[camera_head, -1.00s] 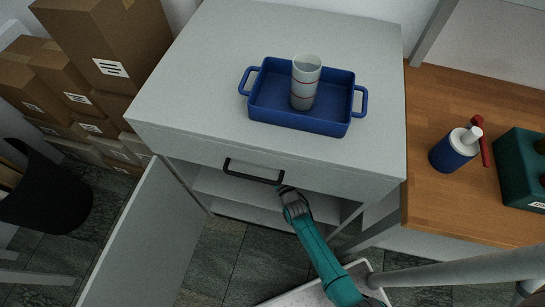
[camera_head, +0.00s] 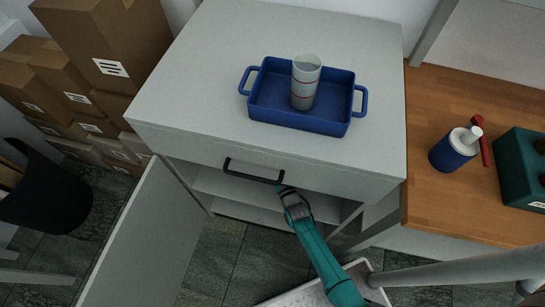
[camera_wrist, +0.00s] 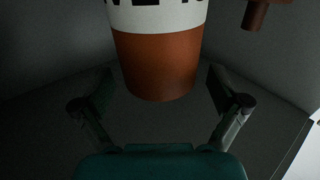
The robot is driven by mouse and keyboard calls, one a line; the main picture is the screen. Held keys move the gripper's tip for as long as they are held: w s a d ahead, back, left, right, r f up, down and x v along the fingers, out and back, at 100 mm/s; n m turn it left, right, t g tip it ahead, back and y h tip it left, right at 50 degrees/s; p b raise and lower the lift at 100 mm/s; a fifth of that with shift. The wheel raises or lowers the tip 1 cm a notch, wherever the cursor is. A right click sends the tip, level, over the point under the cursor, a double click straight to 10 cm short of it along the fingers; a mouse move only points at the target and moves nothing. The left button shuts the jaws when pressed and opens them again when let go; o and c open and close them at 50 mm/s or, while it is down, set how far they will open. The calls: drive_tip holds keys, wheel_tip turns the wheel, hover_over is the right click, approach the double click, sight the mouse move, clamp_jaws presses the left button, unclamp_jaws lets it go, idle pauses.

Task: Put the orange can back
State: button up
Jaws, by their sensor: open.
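The orange can (camera_wrist: 156,62) with a white band and dark lettering shows large in the wrist view, its top cut off by the frame's edge. My gripper (camera_wrist: 160,88) is open, with one finger to each side of the can's lower part. I cannot tell whether the fingers touch it. In the head view my gripper (camera_head: 286,191) reaches into the open cabinet (camera_head: 262,150), below the drawer handle. The can is hidden from the head view.
The cabinet door (camera_head: 150,240) stands open at left. A black drawer handle (camera_head: 253,171) is just above my gripper. A blue tray (camera_head: 352,113) with a striped cup (camera_head: 305,85) sits on top. A brown object (camera_wrist: 257,14) shows at upper right in the wrist view.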

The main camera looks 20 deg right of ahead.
drive_tip(key=s, duration=1.1)
drive_tip(key=shift+a, duration=0.1)
drive_tip(key=s+r+g, duration=0.1)
drive_tip(key=s+r, duration=0.4)
drive_tip(key=s, duration=0.5)
drive_tip(key=s+r+g, duration=0.1)
drive_tip(key=s+r, duration=0.4)
drive_tip(key=s, duration=0.5)
drive_tip(key=s+r, duration=0.5)
drive_tip(key=r, duration=0.3)
drive_tip(key=s+r+g, duration=0.1)
drive_tip(key=s+r, duration=0.5)
drive_tip(key=r, duration=0.3)
